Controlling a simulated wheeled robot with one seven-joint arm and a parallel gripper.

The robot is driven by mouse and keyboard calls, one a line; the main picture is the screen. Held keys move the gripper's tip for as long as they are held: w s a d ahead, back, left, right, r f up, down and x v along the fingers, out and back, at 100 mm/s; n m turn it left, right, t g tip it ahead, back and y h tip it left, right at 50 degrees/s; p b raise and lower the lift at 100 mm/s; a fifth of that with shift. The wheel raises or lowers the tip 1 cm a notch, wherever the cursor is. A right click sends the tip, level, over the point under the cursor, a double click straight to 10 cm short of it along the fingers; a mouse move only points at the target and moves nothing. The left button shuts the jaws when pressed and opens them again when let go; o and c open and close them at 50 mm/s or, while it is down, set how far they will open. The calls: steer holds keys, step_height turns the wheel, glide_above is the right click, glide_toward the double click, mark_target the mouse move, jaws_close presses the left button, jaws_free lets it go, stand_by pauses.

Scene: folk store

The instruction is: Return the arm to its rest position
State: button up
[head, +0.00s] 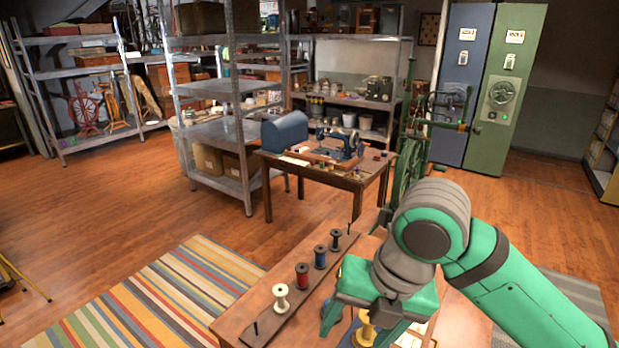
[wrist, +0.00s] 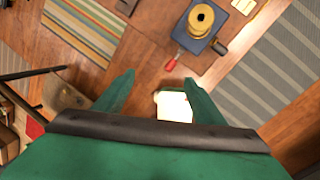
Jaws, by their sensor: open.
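My arm (head: 520,295) reaches in from the lower right of the head view and bends over a wooden table (head: 235,322). My gripper (head: 358,326) points down above this table with its fingers apart. In the wrist view my gripper (wrist: 160,80) is open, with nothing held between its fingers. A gold-yellow spool (wrist: 201,18) stands on a blue base (wrist: 194,43) beyond the fingertips, apart from them. In the head view the yellow spool (head: 366,330) is partly hidden behind my gripper.
A wooden rack (head: 285,318) on the table holds a white spool (head: 281,298), a red spool (head: 302,275), a blue spool (head: 320,256) and a black spool (head: 336,240). A second table (head: 330,178) with a sewing machine (head: 340,147) stands behind. Open floor lies left, with a striped rug (head: 165,300).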

steer(key=w+a+m+t+y, duration=1.1)
steer(key=w+a+m, duration=0.25)
steer(key=a, duration=0.45)
steer(key=s+d+f+m+t+h, duration=0.2)
steer(key=s+f+m+h, duration=0.2)
steer(key=f+m, duration=0.35)
steer(key=s+d+f+m+t+h, duration=0.1)
steer(key=s+d+f+m+h, duration=0.1)
steer(key=s+f+m+h, duration=0.5)
steer(key=s+d+f+m+t+h, duration=0.1)
steer(key=d+f+m+t, duration=0.1)
steer(key=f+m, duration=0.6)
steer(key=s+d+f+g+h, duration=0.1)
steer(key=s+f, duration=0.3)
steer(key=s, duration=0.6)
steer(key=s+d+f+g+h, duration=0.1)
steer(key=s+d+f, duration=0.1)
steer(key=s+f, duration=0.3)
steer(key=s, duration=0.4)
steer(key=shift+s+d+n+h, duration=0.3)
steer(key=shift+s, duration=0.1)
steer(key=shift+n+y, duration=0.4)
steer(key=shift+n, duration=0.2)
steer(key=v, duration=0.4)
steer(key=d+v, duration=0.1)
steer(key=v, duration=0.1)
steer(key=shift+s, duration=0.2)
steer(key=shift+c, duration=0.4)
